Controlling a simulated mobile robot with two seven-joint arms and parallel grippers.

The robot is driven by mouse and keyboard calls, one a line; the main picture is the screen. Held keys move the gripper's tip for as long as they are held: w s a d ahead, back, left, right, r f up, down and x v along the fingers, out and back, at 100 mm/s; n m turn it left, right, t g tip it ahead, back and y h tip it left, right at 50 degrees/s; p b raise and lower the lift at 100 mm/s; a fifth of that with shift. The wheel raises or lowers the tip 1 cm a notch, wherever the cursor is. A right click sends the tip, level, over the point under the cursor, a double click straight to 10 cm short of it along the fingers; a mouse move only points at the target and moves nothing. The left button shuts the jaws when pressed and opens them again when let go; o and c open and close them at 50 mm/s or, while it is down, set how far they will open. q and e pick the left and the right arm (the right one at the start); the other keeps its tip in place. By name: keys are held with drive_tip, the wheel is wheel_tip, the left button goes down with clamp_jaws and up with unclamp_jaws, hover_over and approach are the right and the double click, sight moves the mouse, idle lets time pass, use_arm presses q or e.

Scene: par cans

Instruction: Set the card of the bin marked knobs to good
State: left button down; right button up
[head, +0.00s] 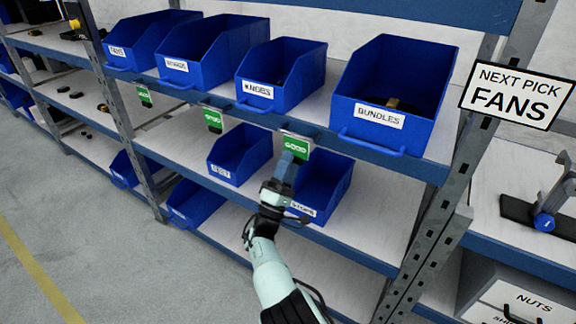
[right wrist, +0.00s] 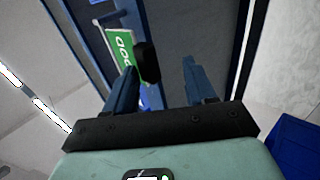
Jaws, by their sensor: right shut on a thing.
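The blue bin marked knobs (head: 280,68) stands on the upper shelf; its label is slightly blurred. A green card reading GOOD (head: 296,146) hangs at the shelf edge below and right of that bin. The card also shows in the right wrist view (right wrist: 120,48), tilted beside the left-hand finger. My left gripper is not in view.
A bin marked bundles (head: 400,80) stands right of the knobs bin. Other green cards (head: 213,120) hang further left. Small bins (head: 240,150) stand on the lower shelf, close to my right arm. A shelf post (head: 440,215) and a sign reading NEXT PICK FANS (head: 516,92) are at right.

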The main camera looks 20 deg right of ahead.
drive_tip(key=shift+s+d+g+h, duration=0.15)
drive_tip(key=shift+d+g+h, duration=0.2)
drive_tip(key=shift+d, duration=0.35)
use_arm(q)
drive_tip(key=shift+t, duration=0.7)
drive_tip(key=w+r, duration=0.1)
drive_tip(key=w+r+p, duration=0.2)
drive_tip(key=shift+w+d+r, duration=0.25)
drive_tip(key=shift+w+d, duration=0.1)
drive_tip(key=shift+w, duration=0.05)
use_arm(e)
drive_tip(key=v, duration=1.4)
drive_tip(key=shift+a+r, duration=0.15)
drive_tip(key=shift+a, duration=0.25)
